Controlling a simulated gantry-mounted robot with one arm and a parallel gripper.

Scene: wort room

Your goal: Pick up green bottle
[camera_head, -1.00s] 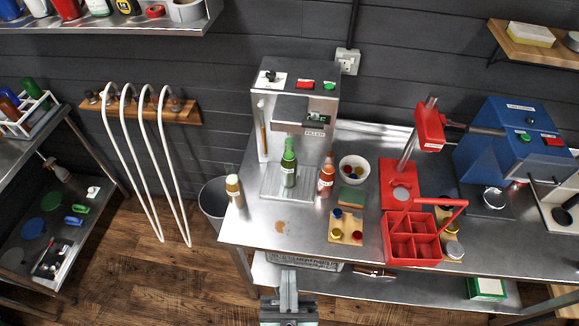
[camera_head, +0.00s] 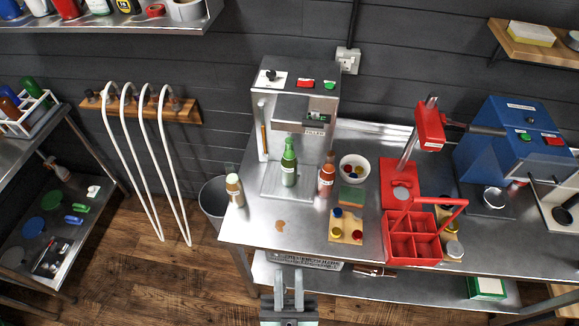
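The green bottle (camera_head: 289,166) stands upright on the base of the silver filler machine (camera_head: 298,100), under its spout. A red-brown bottle (camera_head: 326,177) stands just right of it. My gripper (camera_head: 288,276) is at the bottom of the view, in front of the table's front edge and well short of the green bottle. Its two fingers are apart with nothing between them.
A tan bottle (camera_head: 235,190) stands at the table's left corner. Right of the filler are a white bowl (camera_head: 354,168), a wooden cap tray (camera_head: 346,228), a red carrier (camera_head: 412,247) and a red press (camera_head: 399,183). The metal tabletop in front of the green bottle is mostly clear.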

